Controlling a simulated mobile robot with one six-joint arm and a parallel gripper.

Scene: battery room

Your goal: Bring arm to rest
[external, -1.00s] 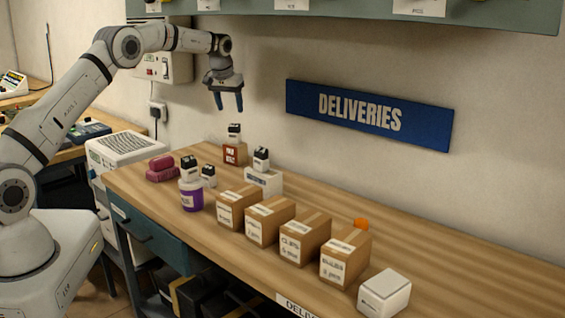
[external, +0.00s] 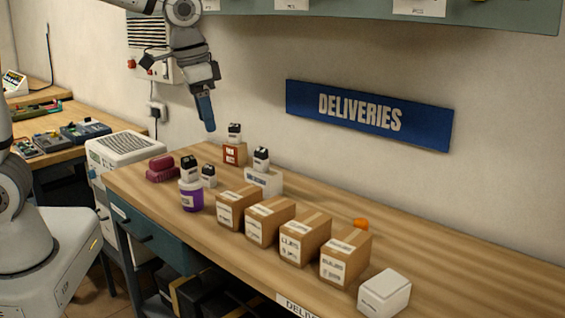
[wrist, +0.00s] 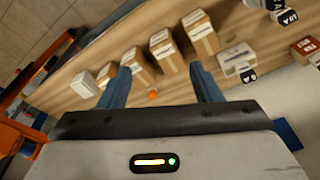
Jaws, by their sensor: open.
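My gripper (external: 206,112) hangs above the back left part of the wooden bench, pointing down, apart from everything on it. In the external view its blue fingers overlap each other. In the wrist view the two fingers of my gripper (wrist: 162,85) stand wide apart with nothing held between them. The arm is raised, with part of it cut off by the top of the external view.
The bench (external: 460,270) bears several cardboard boxes (external: 345,257), a white box (external: 384,292), a purple-labelled jar (external: 191,195), pink bundles (external: 162,168) and an orange ball (external: 361,224). A DELIVERIES sign (external: 368,115) and a shelf (external: 500,14) are on the wall.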

